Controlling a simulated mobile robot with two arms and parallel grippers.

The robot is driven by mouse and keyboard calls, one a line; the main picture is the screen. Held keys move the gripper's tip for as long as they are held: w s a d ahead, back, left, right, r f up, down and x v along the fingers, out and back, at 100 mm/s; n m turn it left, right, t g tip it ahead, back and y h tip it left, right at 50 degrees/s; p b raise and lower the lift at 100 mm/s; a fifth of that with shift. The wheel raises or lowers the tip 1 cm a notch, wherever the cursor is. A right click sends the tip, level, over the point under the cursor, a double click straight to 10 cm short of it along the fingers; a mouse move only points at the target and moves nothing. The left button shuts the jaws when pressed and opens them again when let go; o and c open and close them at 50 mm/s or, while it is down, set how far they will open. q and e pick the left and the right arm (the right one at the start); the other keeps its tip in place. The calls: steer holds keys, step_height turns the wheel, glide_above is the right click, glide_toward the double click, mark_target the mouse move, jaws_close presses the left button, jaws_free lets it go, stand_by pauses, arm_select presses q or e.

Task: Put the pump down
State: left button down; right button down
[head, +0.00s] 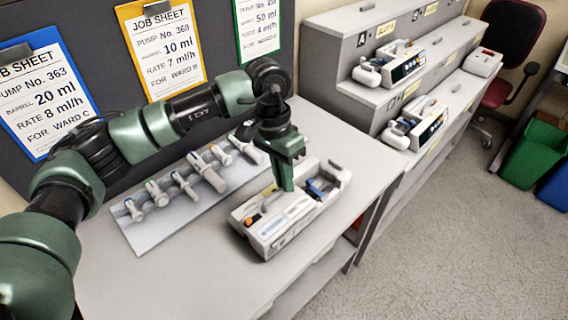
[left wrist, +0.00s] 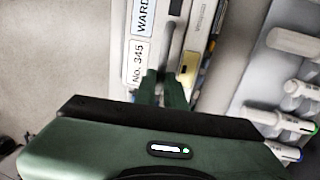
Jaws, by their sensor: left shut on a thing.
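The pump (head: 272,236) is a white and grey unit with an orange button and a blue part, near the front edge of the grey table (head: 180,275). My left gripper (head: 287,185) points down at it and is shut on its grey handle. In the left wrist view the fingers (left wrist: 165,92) close around the handle bar (left wrist: 174,48). The pump's labels there (left wrist: 138,62) read "No. 345" and "WARD". I cannot tell whether the pump's underside touches the table. My right gripper is not in view.
A pale tray (head: 145,236) with several syringes lies left of the pump. Job sheets hang on the dark board (head: 100,60) behind. Grey stepped shelves (head: 345,105) at the right hold other pumps (head: 402,62). The table's front left is clear.

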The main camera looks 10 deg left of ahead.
arm_select(q)
steer(key=shift+f, duration=0.15)
steer(key=c, duration=1.5)
jaws_free()
steer(key=shift+f, duration=0.1)
steer(key=shift+a+r, duration=0.1)
steer(key=shift+r, duration=0.25)
step_height(320, 180, up, 11)
steer(key=w+a+b, duration=0.1)
steer(key=b, duration=0.2)
steer(key=shift+a+b, duration=0.35)
steer(key=shift+b, duration=0.05)
